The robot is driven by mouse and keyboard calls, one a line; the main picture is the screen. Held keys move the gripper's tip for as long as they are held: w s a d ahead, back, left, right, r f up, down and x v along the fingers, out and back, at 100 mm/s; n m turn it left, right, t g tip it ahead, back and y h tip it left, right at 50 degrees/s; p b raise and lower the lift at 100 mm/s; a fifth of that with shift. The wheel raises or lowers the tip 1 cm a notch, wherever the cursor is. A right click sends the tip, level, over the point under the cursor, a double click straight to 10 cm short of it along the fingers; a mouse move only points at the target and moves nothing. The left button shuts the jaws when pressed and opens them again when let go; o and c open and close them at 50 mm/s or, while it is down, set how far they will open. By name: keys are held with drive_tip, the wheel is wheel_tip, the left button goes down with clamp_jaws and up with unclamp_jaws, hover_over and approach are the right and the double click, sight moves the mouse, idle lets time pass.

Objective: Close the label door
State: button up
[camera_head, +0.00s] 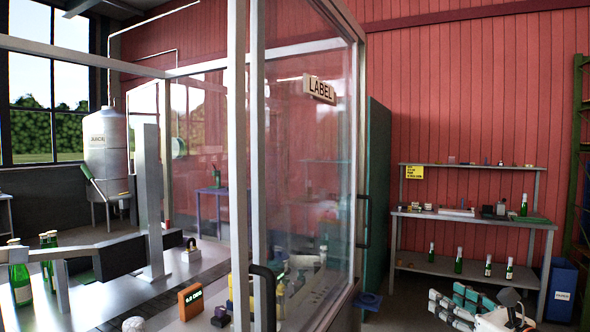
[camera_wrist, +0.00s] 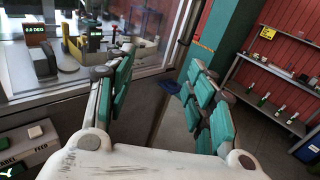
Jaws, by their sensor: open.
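The label door is a tall clear panel (camera_head: 310,170) in a grey metal frame, with a wooden LABEL sign (camera_head: 320,90) near its top. A black upright handle (camera_head: 363,222) is on its right edge. Another dark handle (camera_head: 264,295) shows low on the left post. How far the door stands open is hard to tell. My gripper (camera_head: 450,303) is low at the right of the door in the head view, apart from its handle. In the wrist view its teal-padded fingers (camera_wrist: 160,62) are spread with nothing held between them. A grey frame post shows beyond the gap.
Floor shows between door and bench.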

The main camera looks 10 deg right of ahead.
drive_tip(key=shift+s+d, duration=0.1)
drive_tip(key=shift+s, duration=0.25)
